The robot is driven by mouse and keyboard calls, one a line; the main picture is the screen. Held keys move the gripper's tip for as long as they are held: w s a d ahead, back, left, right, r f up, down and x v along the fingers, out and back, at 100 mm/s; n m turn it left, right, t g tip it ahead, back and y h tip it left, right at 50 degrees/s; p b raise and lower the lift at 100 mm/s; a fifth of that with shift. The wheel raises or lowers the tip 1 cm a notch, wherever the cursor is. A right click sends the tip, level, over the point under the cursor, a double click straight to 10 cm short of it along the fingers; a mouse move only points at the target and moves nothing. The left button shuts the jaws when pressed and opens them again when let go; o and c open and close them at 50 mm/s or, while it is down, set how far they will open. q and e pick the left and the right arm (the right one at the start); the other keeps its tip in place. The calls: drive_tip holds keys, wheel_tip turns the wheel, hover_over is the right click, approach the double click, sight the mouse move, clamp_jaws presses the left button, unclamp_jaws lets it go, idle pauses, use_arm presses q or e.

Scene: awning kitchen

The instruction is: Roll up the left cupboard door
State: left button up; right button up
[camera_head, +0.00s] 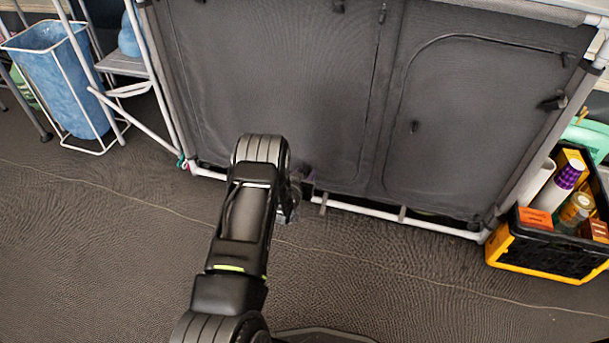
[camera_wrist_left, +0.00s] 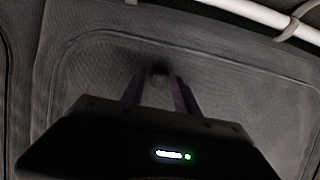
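The left cupboard door (camera_head: 270,70) is a dark grey fabric panel hanging down flat over the left of the cupboard front. Its rounded seam also shows in the left wrist view (camera_wrist_left: 95,65). My left gripper (camera_head: 302,184) is at the panel's lower part, partly hidden by my own arm in the head view. My right gripper is in neither view.
The right cupboard door (camera_head: 480,120) also hangs down. A pale frame bar (camera_head: 380,213) runs along the bottom. A black and yellow crate (camera_head: 540,255) of groceries stands at the right, a blue bin (camera_head: 65,85) at the left. The floor in front is clear.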

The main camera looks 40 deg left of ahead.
use_arm(q)
clamp_jaws()
idle(1.2)
